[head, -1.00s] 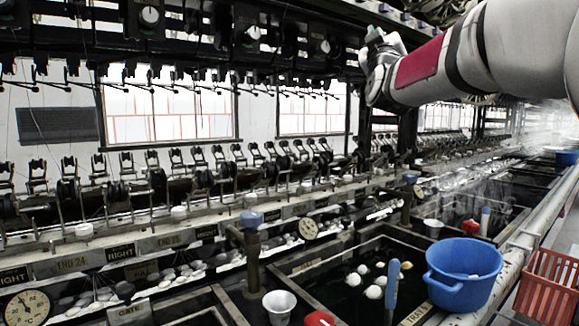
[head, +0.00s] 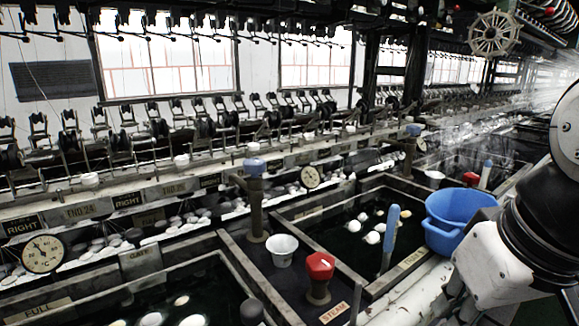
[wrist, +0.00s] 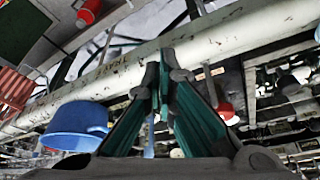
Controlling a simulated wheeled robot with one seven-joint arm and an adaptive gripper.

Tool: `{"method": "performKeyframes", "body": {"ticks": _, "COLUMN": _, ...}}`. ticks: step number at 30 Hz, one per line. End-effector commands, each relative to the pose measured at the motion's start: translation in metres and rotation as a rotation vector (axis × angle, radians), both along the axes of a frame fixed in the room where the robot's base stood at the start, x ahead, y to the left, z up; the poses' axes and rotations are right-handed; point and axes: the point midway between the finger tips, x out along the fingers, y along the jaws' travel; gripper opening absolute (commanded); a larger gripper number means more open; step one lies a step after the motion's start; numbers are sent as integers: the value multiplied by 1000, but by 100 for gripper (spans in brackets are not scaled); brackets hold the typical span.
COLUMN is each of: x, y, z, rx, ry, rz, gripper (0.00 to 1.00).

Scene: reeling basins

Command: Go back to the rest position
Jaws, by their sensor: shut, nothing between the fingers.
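My gripper (wrist: 163,62) shows in the wrist view with its two fingers meeting at the tips, shut and empty. In the head view my arm comes in at the right edge and bends down to the lower right; the gripper itself is out of that picture. The blue basin (head: 457,217) stands left of my arm in the head view, partly behind it. It also shows in the wrist view (wrist: 75,122), left of the fingers and apart from them.
A dark basin with white cocoons (head: 371,237) lies left of the blue one. A red knob (head: 320,266), a white cup (head: 282,249) and a blue-handled tool (head: 390,235) stand nearby. A white pipe (wrist: 220,40) crosses behind my fingers in the wrist view.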

Motion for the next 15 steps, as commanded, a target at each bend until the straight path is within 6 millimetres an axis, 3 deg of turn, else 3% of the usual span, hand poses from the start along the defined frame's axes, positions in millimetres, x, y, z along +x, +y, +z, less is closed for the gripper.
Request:
{"method": "performKeyframes", "body": {"ticks": 3, "x": -52, "y": -4, "z": -25, "rx": -5, "ry": 136, "rz": -48, "gripper": 0}}
{"method": "performKeyframes", "body": {"ticks": 8, "x": -114, "y": -9, "z": -51, "rx": -22, "ry": 306, "rz": -115, "gripper": 0}}
{"method": "performKeyframes", "body": {"ticks": 15, "x": -107, "y": -9, "z": -4, "rx": -19, "ry": 254, "rz": -114, "gripper": 0}}
